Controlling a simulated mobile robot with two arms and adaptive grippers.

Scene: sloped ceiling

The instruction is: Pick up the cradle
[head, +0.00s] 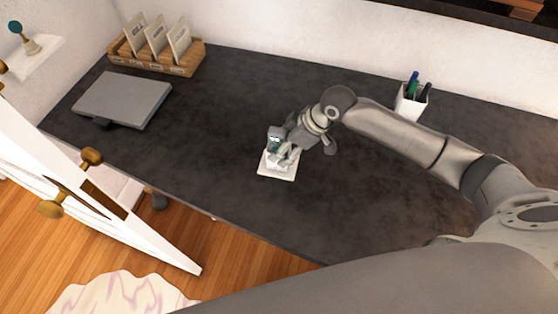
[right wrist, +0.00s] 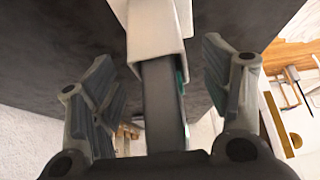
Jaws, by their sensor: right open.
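The white cradle (head: 278,174) stands on the dark desk near its front edge, partly hidden by my right gripper (head: 286,150). A dark grey item with a teal face (head: 273,140) seems to sit in it. In the right wrist view the white cradle (right wrist: 155,30) and a dark strap-like piece (right wrist: 160,100) lie between the fingers of my right gripper (right wrist: 162,78). The fingers are open, with a visible gap on each side. My left gripper is not in view.
On the desk (head: 220,130) are a grey closed laptop (head: 122,98) at left, a wooden rack with cards (head: 158,50) behind it, and a white pen cup (head: 409,100) near my right arm. A white door with brass knobs (head: 100,190) stands left of the desk.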

